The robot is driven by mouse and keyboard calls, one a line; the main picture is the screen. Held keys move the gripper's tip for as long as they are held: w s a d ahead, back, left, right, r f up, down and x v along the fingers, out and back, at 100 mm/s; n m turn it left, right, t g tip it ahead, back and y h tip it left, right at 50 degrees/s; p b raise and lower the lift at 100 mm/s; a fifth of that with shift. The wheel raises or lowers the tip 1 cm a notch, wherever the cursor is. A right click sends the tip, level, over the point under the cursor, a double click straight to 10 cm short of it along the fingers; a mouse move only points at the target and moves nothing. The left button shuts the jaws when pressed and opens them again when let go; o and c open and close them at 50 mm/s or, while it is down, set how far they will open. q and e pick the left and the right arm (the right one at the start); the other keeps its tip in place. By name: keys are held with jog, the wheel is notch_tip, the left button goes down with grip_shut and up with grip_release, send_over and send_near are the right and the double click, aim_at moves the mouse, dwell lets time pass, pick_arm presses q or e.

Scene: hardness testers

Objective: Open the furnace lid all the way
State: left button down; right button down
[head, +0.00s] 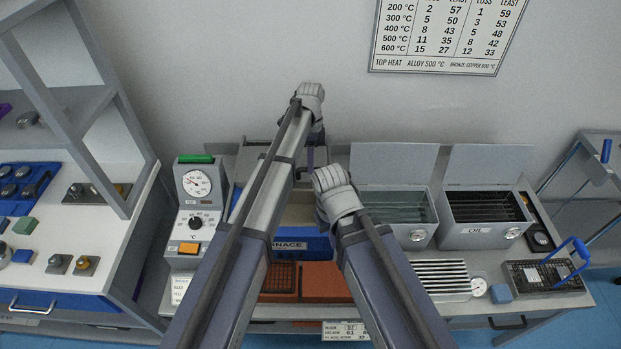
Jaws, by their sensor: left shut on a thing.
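The blue furnace (318,243), its label partly covered by my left arm, stands in the middle of the bench. Its top is uncovered, and a pale inner chamber (298,212) shows between my arms. The grey furnace lid (252,162) stands raised at the back; its exact angle is hard to tell. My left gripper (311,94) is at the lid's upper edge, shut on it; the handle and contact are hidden. My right gripper (333,180) hangs over the furnace's right side, apart from the lid as far as I see; its fingers are not clear.
A control box with a dial (196,184) stands left of the furnace. Two quench tanks with raised lids (395,164) (488,165) stand to the right, the farther one marked OIL. A wire basket with a blue handle (545,275) lies front right. The wall is behind.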

pick_arm(q)
jog(key=shift+w, duration=0.6)
jog(key=c, duration=0.8)
grip_release()
jog(key=shift+o, duration=0.2)
notch_tip(320, 180, up, 8)
jog(key=w+p, duration=0.1)
jog(key=p, duration=0.6)
jog(key=shift+w+f+p, duration=0.15)
jog(key=shift+w+p, duration=0.05)
jog(key=shift+p, duration=0.15)
